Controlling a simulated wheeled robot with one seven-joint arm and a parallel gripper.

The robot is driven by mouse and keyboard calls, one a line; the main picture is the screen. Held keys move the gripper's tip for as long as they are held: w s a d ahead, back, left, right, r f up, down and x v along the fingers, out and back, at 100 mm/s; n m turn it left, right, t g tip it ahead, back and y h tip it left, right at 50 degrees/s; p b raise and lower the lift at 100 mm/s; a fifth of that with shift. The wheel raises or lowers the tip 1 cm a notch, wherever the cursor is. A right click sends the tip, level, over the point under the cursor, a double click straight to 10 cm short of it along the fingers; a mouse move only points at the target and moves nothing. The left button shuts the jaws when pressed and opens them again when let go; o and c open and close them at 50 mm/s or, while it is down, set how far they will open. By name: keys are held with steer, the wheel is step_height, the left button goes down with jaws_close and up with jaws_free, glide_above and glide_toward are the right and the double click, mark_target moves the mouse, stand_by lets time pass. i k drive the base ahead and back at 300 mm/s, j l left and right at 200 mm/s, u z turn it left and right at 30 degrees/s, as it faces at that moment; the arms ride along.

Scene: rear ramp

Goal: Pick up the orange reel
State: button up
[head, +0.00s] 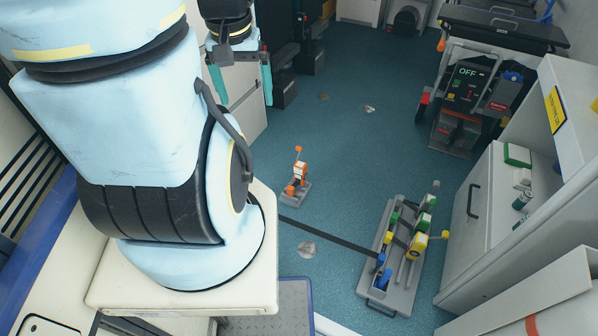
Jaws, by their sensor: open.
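The orange reel (298,175) stands on a small grey base (295,193) on the blue floor, near the middle of the head view. A black strap runs from near its base toward a grey rack at the right. My gripper (240,84) is at the upper left of the view, with two teal fingers apart and nothing seen between them. It is above and to the left of the reel in the picture, well apart from it.
A grey rack (402,262) with green, yellow and blue fittings lies on the floor at the lower right. White cabinets (497,205) line the right side. A wheeled cart (470,95) stands at the back right. The floor (350,150) behind the reel is mostly clear.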

mark_target(300, 167)
steer(key=i+l+u, duration=0.75)
steer(key=l+u, duration=0.3)
steer(key=j, duration=0.1)
